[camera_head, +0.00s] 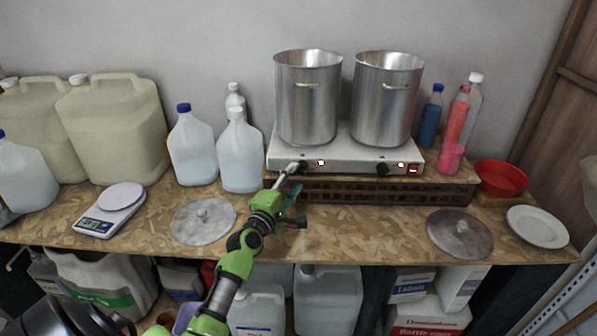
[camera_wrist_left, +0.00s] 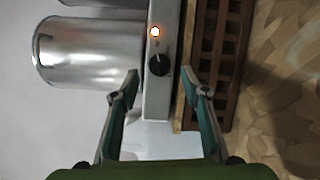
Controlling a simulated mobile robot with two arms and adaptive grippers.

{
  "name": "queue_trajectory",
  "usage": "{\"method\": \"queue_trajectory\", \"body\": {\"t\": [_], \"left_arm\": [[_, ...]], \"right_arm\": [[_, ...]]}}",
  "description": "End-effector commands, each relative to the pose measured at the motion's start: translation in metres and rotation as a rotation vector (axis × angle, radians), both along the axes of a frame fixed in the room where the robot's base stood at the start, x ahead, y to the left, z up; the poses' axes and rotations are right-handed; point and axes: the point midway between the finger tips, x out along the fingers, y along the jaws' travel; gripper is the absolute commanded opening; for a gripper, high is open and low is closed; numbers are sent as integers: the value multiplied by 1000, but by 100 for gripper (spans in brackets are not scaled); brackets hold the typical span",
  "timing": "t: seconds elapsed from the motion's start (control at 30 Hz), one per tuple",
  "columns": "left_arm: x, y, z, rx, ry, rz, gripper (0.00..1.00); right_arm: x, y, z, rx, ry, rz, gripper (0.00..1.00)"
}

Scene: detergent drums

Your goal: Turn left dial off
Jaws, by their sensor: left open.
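A two-burner hotplate (camera_head: 345,158) stands on a wooden crate on the workbench. Its left dial (camera_head: 303,167) is black, beside a lit indicator; in the left wrist view the dial (camera_wrist_left: 158,65) sits ahead of my fingers, with an orange-lit lamp above it. The right dial (camera_head: 382,170) has lit lamps to its right. My left gripper (camera_wrist_left: 165,85) is open and empty, its fingers short of the dial on either side of its line. In the head view my left gripper (camera_head: 290,178) is just left of the left dial. My right gripper is not in view.
Two steel pots (camera_head: 308,98) (camera_head: 386,100) stand on the hotplate. The crate (camera_head: 360,192) juts out below it. Water jugs (camera_head: 240,155) stand to the left. Pot lids (camera_head: 203,221) (camera_head: 460,234) lie on the bench, with bare board between them.

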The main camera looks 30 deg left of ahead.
Motion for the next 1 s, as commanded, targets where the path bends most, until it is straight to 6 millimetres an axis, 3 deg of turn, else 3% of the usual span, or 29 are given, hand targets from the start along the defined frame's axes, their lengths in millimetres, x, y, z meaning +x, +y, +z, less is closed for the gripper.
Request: {"method": "queue_trajectory", "body": {"t": [0.23,0.63,0.8,1.0], "left_arm": [[29,5,0,-1,0,0,42],[35,6,0,1,0,0,42],[34,6,0,0,0,0,3],[34,6,-1,-3,-1,0,3]], "right_arm": [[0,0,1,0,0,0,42],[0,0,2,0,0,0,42],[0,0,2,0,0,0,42],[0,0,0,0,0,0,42]]}}
